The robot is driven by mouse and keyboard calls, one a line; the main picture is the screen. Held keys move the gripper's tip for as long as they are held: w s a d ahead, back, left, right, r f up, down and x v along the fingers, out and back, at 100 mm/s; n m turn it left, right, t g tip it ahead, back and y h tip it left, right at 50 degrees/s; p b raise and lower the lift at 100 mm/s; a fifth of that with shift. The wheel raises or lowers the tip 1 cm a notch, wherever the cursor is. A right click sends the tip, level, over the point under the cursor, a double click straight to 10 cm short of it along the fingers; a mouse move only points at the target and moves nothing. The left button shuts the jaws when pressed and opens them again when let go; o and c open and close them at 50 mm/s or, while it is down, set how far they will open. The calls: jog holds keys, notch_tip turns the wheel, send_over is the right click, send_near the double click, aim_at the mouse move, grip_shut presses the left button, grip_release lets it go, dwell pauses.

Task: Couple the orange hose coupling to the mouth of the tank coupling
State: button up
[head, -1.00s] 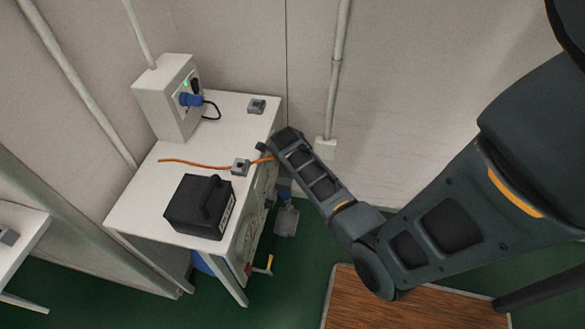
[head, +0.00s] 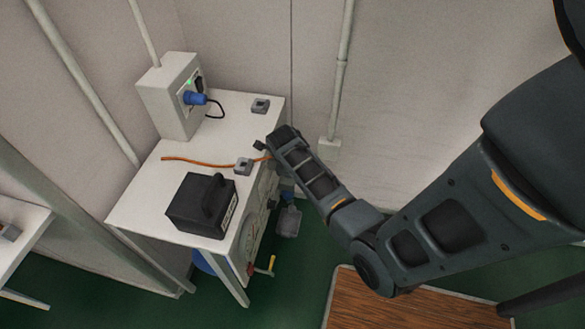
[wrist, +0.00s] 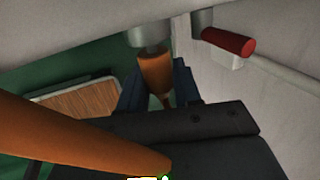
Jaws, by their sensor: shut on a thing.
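The orange hose coupling (wrist: 156,72) is between the two dark fingers of my gripper (wrist: 160,88) in the wrist view. My gripper is shut on it. Its far end meets or lies just below a grey metal cylinder, seemingly the tank coupling (wrist: 149,36); I cannot tell whether it is seated in the mouth. In the head view my gripper (head: 261,147) is at the right edge of the white table, and the held coupling and the tank coupling's mouth are hidden there. The orange hose (head: 205,163) runs across the table; it also crosses the wrist view (wrist: 70,140) at lower left.
A grey clip block (head: 244,167) sits by the hose, and another grey block (head: 261,106) is at the back. A black box with a handle (head: 201,204) stands at the table's front. A red-handled valve (wrist: 228,42) is right of the tank coupling. A wall pipe (head: 341,80) stands behind.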

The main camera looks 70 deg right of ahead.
jog(key=shift+w, duration=0.55)
jog(key=o, duration=1.2)
jog(key=shift+c, duration=0.2)
jog(key=v, duration=0.7)
jog(key=shift+a+r, duration=0.2)
jog(key=shift+r, duration=0.15)
jog(key=shift+s, duration=0.1)
